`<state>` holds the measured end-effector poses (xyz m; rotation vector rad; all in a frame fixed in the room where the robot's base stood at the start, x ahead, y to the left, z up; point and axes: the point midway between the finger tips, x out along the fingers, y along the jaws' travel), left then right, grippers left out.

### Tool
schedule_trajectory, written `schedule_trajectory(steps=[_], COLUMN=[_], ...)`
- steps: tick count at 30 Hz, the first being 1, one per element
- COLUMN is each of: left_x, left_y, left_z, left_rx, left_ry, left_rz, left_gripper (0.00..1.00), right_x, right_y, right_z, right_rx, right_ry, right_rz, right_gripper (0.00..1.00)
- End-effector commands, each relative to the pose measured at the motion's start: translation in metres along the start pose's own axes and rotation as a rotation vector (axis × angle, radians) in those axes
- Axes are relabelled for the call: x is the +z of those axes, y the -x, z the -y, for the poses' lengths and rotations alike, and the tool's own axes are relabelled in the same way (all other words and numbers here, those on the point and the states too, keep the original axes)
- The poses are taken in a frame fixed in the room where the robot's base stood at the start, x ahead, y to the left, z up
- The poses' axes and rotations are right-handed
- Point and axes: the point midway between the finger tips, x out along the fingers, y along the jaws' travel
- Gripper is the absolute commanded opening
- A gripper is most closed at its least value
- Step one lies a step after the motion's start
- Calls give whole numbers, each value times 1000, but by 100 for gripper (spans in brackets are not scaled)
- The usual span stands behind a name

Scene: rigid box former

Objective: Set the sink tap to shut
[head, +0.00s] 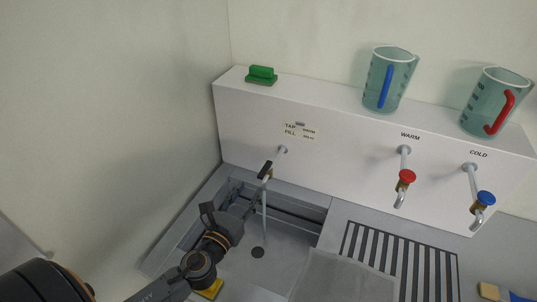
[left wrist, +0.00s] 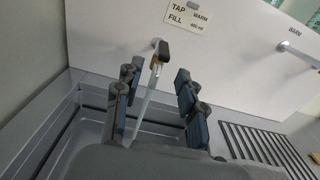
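The sink tap (head: 266,172) comes out of the white wall box on the left, under the "TAP FILL" label. It has a black lever and a brass body. A thin pale column (head: 265,220), which looks like running water, drops from it into the sink (head: 285,248). The tap's black lever (left wrist: 165,50) also shows in the left wrist view, just beyond and between my fingertips. My left gripper (left wrist: 156,82) is open and empty, its fingers on either side of the column in that view. In the head view my left gripper (head: 236,204) is below and left of the tap. My right gripper is out of view.
A warm tap (head: 405,176) with a red knob and a cold tap (head: 484,198) with a blue knob are at the right, near a slatted drain (head: 400,255). Two jugs (head: 390,80) (head: 495,102) and a green block (head: 261,75) stand on the ledge.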

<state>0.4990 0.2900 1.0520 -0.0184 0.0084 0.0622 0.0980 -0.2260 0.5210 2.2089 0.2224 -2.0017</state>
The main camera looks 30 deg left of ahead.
Motion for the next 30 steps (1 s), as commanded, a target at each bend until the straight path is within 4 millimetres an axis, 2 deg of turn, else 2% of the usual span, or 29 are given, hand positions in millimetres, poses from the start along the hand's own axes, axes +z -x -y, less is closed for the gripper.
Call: schedule_trajectory(steps=[5,13,21,25,30], left_x=[3,4,2,1,0], left_y=[-16,-71,-119,-132,-138], left_z=[2,1,2,2,2], left_rx=[-8,-4,-4,-5,-5], left_ry=[-21,-16,-15,-14,-14], left_rz=[4,4,3,2,1], left_gripper=[40,40,40,40,40], right_x=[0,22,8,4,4], right_y=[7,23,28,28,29], right_z=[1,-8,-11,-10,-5], right_rx=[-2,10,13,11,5], right_ry=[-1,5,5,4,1], right_rz=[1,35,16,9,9], right_gripper=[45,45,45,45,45])
